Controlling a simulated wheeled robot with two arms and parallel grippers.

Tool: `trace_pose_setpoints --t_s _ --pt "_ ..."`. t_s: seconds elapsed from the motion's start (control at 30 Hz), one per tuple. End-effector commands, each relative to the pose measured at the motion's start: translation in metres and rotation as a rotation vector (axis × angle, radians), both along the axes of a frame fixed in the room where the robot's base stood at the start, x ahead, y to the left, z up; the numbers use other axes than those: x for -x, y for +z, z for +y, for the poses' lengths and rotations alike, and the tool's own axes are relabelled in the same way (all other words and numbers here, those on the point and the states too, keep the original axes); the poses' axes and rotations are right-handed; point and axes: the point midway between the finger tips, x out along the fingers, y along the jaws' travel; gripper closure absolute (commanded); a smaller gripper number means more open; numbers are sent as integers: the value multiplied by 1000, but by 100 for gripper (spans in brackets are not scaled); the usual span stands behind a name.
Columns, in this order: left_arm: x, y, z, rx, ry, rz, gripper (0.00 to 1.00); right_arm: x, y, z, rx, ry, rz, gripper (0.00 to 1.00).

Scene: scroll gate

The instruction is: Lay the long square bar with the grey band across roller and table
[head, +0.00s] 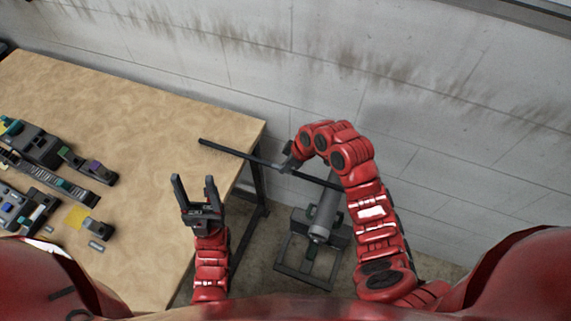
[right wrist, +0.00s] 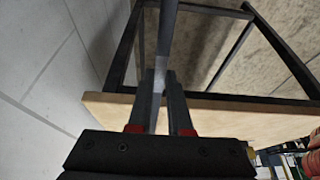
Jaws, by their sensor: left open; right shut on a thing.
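The long dark square bar (head: 232,152) is in my right gripper (head: 287,167), gripped along its length. Its left end reaches over the table's (head: 150,120) far right corner, and its other end passes behind my right arm, above the roller (head: 325,215). I cannot tell whether it touches either. The bar (right wrist: 167,35) also shows between the fingers in the right wrist view. The grey roller sits on a dark floor stand right of the table. My left gripper (head: 194,184) is open and empty above the table's right part.
Several dark devices (head: 40,145) with small coloured parts lie at the table's left, with a yellow square (head: 77,216) near them. A concrete wall (head: 300,60) runs behind. Dark table legs (head: 259,185) stand between table and roller stand (head: 305,275). The table's middle is clear.

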Motion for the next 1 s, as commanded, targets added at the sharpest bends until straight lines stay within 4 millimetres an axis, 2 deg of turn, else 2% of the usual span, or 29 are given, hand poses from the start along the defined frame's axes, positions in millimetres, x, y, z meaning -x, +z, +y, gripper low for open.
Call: trace_pose_setpoints --t_s 0.97,1.0 --pt "0 -7 0 0 0 0 40 -1 1 1 -2 0 -3 100" --pt "0 -7 0 0 0 0 40 -1 1 1 -2 0 -3 79"
